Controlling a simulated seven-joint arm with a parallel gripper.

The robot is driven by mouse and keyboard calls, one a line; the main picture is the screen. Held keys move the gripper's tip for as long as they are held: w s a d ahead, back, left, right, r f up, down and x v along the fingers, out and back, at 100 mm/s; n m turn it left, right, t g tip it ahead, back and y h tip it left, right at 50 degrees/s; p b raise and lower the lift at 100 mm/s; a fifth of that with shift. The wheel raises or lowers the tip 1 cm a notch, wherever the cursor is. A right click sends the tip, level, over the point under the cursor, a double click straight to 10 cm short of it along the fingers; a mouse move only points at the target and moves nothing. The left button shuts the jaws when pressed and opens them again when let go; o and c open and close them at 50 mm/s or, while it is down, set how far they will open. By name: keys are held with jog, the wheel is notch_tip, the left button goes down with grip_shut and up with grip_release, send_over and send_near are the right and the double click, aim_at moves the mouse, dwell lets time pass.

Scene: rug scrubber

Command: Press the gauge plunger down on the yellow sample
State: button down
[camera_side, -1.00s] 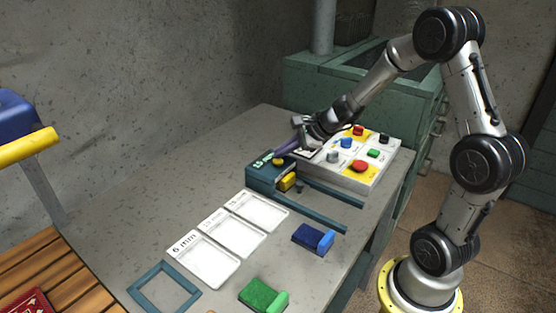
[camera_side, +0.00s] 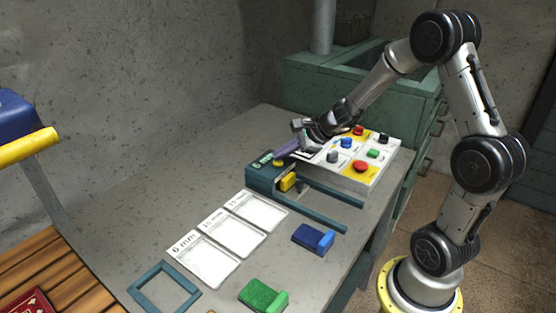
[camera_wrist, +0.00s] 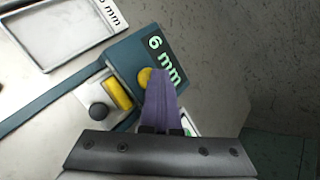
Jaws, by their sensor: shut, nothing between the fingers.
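The teal gauge (camera_side: 262,174) stands at the table's back, its display (camera_wrist: 163,58) reading 6 mm in the wrist view. Its round yellow plunger (camera_wrist: 145,77) is on top; it also shows in the side view (camera_side: 278,163). The yellow sample (camera_wrist: 118,94) sits at the gauge's front, beside a dark round knob (camera_wrist: 98,111); it also shows in the side view (camera_side: 288,182). My gripper (camera_wrist: 160,74) is shut and empty, its purple fingertips at the plunger and partly covering it. The fingers (camera_side: 279,156) slant down from the right. I cannot tell how far the plunger is pressed.
A control panel (camera_side: 345,174) with several coloured buttons lies right of the gauge, under my wrist. Teal rails (camera_side: 335,193) run out from the gauge. White trays (camera_side: 230,232) lie in front, with a blue brush (camera_side: 308,238), a green brush (camera_side: 259,294) and a teal frame (camera_side: 140,284).

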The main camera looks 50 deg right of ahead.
aim_at(283, 166)
jog(key=shift+s+f, duration=0.3)
jog(key=shift+f, duration=0.35)
jog(key=shift+r, duration=1.25)
jog(key=shift+w+r, duration=0.1)
notch_tip(283, 166, up, 5)
dwell(0.5)
